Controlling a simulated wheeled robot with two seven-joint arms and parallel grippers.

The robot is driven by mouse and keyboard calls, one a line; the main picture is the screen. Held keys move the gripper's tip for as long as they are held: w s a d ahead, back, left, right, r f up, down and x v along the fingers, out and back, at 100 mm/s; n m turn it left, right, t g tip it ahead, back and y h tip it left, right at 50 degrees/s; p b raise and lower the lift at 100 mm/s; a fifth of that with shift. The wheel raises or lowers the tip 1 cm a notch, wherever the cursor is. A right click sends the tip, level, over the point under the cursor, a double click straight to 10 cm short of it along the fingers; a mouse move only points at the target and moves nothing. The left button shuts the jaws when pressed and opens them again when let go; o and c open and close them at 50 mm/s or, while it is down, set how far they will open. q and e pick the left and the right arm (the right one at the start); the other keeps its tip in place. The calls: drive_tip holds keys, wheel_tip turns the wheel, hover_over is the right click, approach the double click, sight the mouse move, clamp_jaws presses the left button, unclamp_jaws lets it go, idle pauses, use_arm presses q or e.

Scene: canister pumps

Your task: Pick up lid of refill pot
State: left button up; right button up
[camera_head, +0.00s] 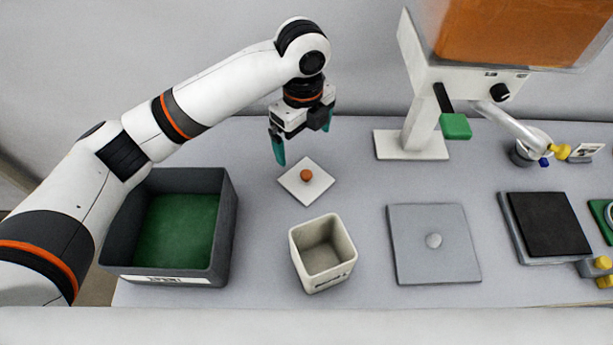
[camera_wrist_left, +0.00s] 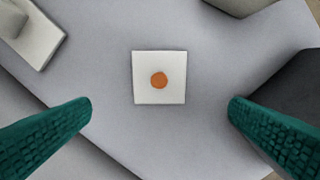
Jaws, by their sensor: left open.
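The lid is a white square plate (camera_head: 294,187) with an orange round knob (camera_head: 306,175), lying flat on the grey table. It also shows in the left wrist view as a white square (camera_wrist_left: 145,92), centred between the fingers. The refill pot (camera_head: 322,253) is a white square pot, open at the top, in front of the lid. My left gripper (camera_head: 300,138) is open and empty, above and behind the lid, apart from it. In the left wrist view its teal fingers (camera_wrist_left: 160,112) stand wide on either side. My right gripper is not in view.
A dark bin with a green floor (camera_head: 226,215) stands at the left, near my left arm. A dispenser stand (camera_head: 385,146) with an orange tank is at the back. A grey plate with a knob (camera_head: 410,262) and a black pad (camera_head: 548,225) lie at the right.

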use_arm(q)
drive_tip(key=f, duration=0.1)
hover_over(306, 174)
drive_tip(key=f, duration=0.5)
drive_tip(key=shift+w+a+f, duration=0.1)
drive_tip(key=shift+w+a, duration=0.1)
drive_tip(key=shift+w+f, duration=0.1)
drive_tip(key=shift+f, duration=0.5)
drive_tip(key=f, duration=0.5)
drive_tip(key=shift+s+d+p, duration=0.2)
drive_tip(key=shift+d+p, duration=0.05)
drive_tip(key=shift+p, duration=0.1)
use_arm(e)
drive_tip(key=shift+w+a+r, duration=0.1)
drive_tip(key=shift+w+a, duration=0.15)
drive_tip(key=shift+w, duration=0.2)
use_arm(q)
drive_tip(key=shift+c, duration=0.6)
